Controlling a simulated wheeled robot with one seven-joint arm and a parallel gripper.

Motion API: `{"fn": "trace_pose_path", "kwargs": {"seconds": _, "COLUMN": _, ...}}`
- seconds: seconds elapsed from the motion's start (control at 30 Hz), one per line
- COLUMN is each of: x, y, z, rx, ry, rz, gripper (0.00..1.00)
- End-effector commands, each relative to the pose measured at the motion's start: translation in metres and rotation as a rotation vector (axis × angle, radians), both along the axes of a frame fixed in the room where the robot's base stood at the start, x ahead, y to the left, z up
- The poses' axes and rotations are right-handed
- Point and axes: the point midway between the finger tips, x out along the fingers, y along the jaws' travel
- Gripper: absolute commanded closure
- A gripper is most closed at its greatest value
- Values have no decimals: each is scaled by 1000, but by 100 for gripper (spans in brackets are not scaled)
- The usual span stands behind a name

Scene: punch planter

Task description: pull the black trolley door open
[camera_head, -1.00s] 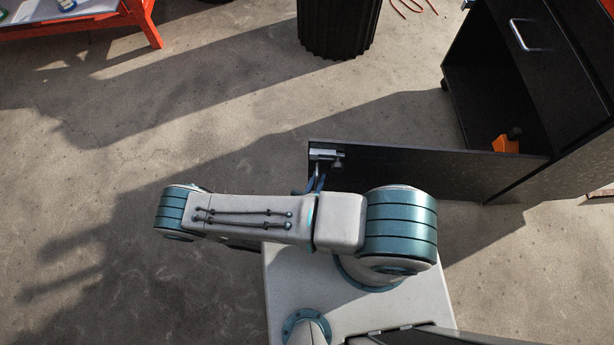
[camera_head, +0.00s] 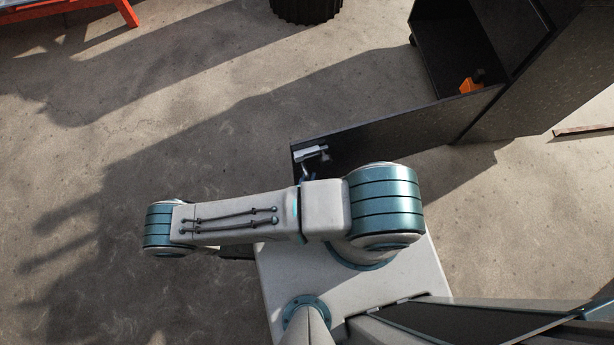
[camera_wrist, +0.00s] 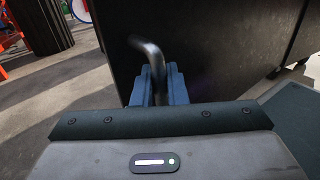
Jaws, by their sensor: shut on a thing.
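The black trolley (camera_head: 530,75) stands at the upper right of the head view with its inside showing. Its black door (camera_head: 400,135) is swung wide open and reaches left across the floor toward my arm. A metal handle (camera_head: 310,153) sits at the door's free end. In the wrist view my gripper (camera_wrist: 160,88) has its two blue fingers on either side of the curved metal handle (camera_wrist: 151,55), shut on it, close to the dark door face (camera_wrist: 220,50). In the head view my arm mostly hides the gripper.
An orange object (camera_head: 470,86) sits inside the trolley's lower compartment. A black ribbed planter (camera_head: 306,8) stands at the top. An orange-framed table (camera_head: 125,12) is at the upper left. The concrete floor (camera_head: 90,170) to the left is clear.

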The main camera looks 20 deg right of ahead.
Motion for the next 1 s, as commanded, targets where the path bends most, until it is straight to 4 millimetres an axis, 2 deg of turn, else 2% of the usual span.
{"fn": "trace_pose_path", "kwargs": {"seconds": 0.23, "x": -1, "y": 1, "z": -1, "rx": 0, "ry": 2, "rz": 5, "gripper": 100}}
{"fn": "trace_pose_path", "kwargs": {"seconds": 0.27, "x": -1, "y": 1, "z": -1, "rx": 0, "ry": 2, "rz": 5, "gripper": 85}}
{"fn": "trace_pose_path", "kwargs": {"seconds": 0.3, "x": -1, "y": 1, "z": -1, "rx": 0, "ry": 2, "rz": 5, "gripper": 74}}
{"fn": "trace_pose_path", "kwargs": {"seconds": 0.33, "x": -1, "y": 1, "z": -1, "rx": 0, "ry": 2, "rz": 5, "gripper": 70}}
{"fn": "trace_pose_path", "kwargs": {"seconds": 0.6, "x": -1, "y": 0, "z": 0, "rx": -1, "ry": 2, "rz": 0, "gripper": 70}}
{"fn": "trace_pose_path", "kwargs": {"seconds": 0.73, "x": -7, "y": 4, "z": 0, "rx": 1, "ry": 2, "rz": 1, "gripper": 70}}
{"fn": "trace_pose_path", "kwargs": {"seconds": 0.87, "x": -26, "y": 16, "z": 1, "rx": 1, "ry": 3, "rz": 2, "gripper": 70}}
{"fn": "trace_pose_path", "kwargs": {"seconds": 1.0, "x": -54, "y": 33, "z": 0, "rx": 2, "ry": 3, "rz": 4, "gripper": 70}}
